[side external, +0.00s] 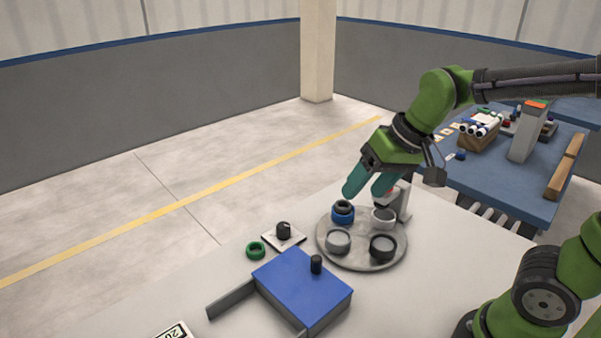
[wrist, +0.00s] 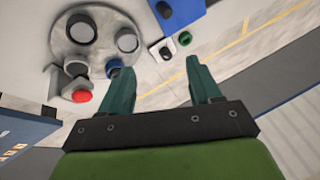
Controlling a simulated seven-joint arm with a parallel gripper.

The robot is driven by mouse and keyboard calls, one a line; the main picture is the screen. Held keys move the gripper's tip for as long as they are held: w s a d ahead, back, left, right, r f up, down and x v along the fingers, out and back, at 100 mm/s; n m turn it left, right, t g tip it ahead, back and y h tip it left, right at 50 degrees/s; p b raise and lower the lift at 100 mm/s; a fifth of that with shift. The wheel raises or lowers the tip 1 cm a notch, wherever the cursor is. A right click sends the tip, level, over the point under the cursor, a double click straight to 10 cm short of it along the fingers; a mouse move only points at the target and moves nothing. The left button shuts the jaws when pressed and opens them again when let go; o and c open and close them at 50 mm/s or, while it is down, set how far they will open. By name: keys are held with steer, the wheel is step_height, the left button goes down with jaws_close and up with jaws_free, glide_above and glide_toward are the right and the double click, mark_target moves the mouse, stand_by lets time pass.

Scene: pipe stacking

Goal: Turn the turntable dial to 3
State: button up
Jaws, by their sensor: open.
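The turntable (side external: 328,256) is a round grey plate on the light table, with several round cups on it. Beside it on the left is a small white plate with a black dial knob (side external: 283,229); the numbers are too small to read. In the wrist view the dial (wrist: 165,50) lies beyond the space between the fingertips. My gripper (side external: 366,192) is open and empty, its teal fingers angled down above the turntable's far edge, apart from the dial. The fingers also show in the wrist view (wrist: 157,72).
A blue ring stack (side external: 343,212) sits on the turntable under my fingers. A blue box (side external: 300,285) with a black knob stands in front. A red button (wrist: 82,96) is beside the turntable.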

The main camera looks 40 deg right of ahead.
steer(key=w+f+n+g, duration=0.2)
steer(key=w, duration=0.8)
steer(key=n+g+h, duration=0.2)
steer(key=n+g, duration=0.1)
steer(key=n, duration=0.3)
glide_above(282, 225)
steer(key=shift+f, duration=1.45)
step_height(282, 225, down, 16)
steer(key=shift+f, duration=0.2)
steer(key=c, duration=1)
steer(key=shift+c, duration=0.2)
